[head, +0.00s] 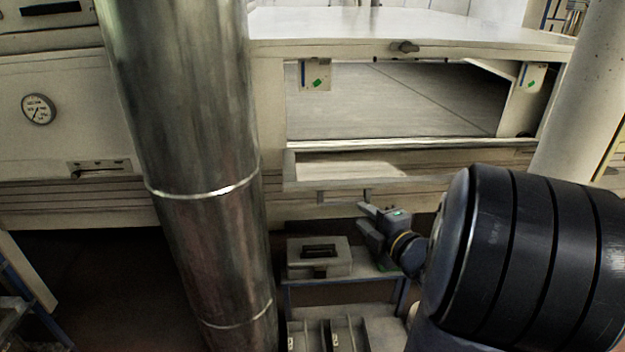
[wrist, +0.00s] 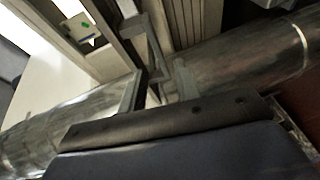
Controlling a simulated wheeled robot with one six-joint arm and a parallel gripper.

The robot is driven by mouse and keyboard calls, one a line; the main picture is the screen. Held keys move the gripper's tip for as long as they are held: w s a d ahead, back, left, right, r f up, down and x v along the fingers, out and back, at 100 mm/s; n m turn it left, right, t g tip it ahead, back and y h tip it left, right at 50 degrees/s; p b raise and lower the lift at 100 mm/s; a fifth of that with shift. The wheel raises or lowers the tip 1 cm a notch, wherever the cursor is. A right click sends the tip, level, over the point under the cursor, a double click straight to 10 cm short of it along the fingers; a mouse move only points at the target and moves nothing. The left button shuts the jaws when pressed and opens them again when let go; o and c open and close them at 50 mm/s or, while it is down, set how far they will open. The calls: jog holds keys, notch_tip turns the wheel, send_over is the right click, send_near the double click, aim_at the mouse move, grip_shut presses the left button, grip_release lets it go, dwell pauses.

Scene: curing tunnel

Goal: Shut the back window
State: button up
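A wide window opening (head: 420,95) in the cream tunnel wall stands open, with the grey floor inside showing. A framed pale pane (head: 350,168) sits low, along and below the opening's bottom edge. A small handle (head: 345,196) shows under its lower rail. The pane's right part is partly hidden by my arm. My gripper (head: 366,217) is just below and right of this handle, its fingers apart with nothing seen between them. In the wrist view the two grey fingers (wrist: 170,65) show apart; whether either touches the handle cannot be told.
A thick metal duct (head: 195,150) stands left of the opening, and a pale column (head: 585,95) stands at right. A grey box (head: 318,257) rests on a low cart (head: 345,285) below my gripper. A dark knob (head: 404,47) sits above the opening.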

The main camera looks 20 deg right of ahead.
aim_at(341, 200)
jog(key=w, duration=0.3)
jog(key=w+a+f, duration=0.1)
jog(key=w, duration=0.6)
jog(key=shift+w+a+f, duration=0.2)
jog(key=shift+w+f, duration=0.1)
jog(key=shift+c, duration=0.3)
grip_shut()
